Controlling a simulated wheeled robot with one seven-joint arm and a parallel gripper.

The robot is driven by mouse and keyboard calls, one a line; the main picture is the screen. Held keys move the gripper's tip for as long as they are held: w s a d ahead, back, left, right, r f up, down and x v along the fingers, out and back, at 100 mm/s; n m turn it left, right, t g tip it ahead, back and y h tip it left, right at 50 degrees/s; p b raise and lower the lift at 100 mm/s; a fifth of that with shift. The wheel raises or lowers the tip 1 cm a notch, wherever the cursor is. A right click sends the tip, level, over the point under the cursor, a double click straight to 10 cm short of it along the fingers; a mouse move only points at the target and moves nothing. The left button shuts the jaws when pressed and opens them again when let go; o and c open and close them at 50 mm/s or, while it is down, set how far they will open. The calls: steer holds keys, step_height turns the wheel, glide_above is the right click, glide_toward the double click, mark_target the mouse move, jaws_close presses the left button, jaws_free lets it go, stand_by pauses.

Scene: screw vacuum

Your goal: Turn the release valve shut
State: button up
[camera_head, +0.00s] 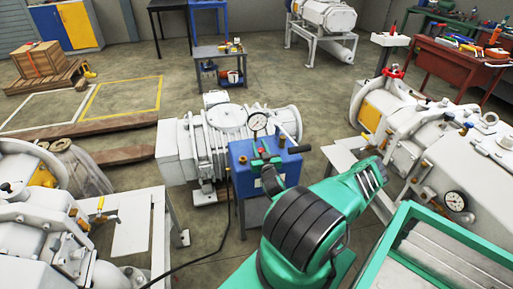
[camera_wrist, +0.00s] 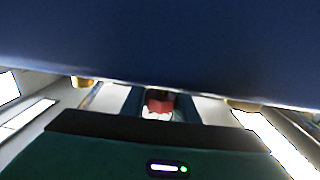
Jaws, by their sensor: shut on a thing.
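My green arm reaches to this unit from the lower right. My gripper (camera_head: 266,161) is at its top, partly hidden by my arm. In the wrist view, my gripper (camera_wrist: 160,106) has its two fingers on either side of a small red and white piece (camera_wrist: 157,104), which I take to be part of the release valve. A dark blue surface fills the upper wrist view and hides the rest of the valve.
A large white pump (camera_head: 226,121) stands just behind the blue unit. White machines flank me at left (camera_head: 35,235) and right (camera_head: 420,140). A black cable (camera_head: 212,239) runs over the floor. A grey cart (camera_head: 220,54) stands farther back, with open floor around it.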

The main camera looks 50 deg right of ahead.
steer(key=shift+s+d+m+g+h, duration=0.1)
steer(key=shift+d+m+g+h, duration=0.05)
steer(key=shift+m+g+h, duration=0.55)
steer(key=o, duration=1.1)
steer(key=shift+c, duration=0.2)
steer(key=shift+s, duration=0.1)
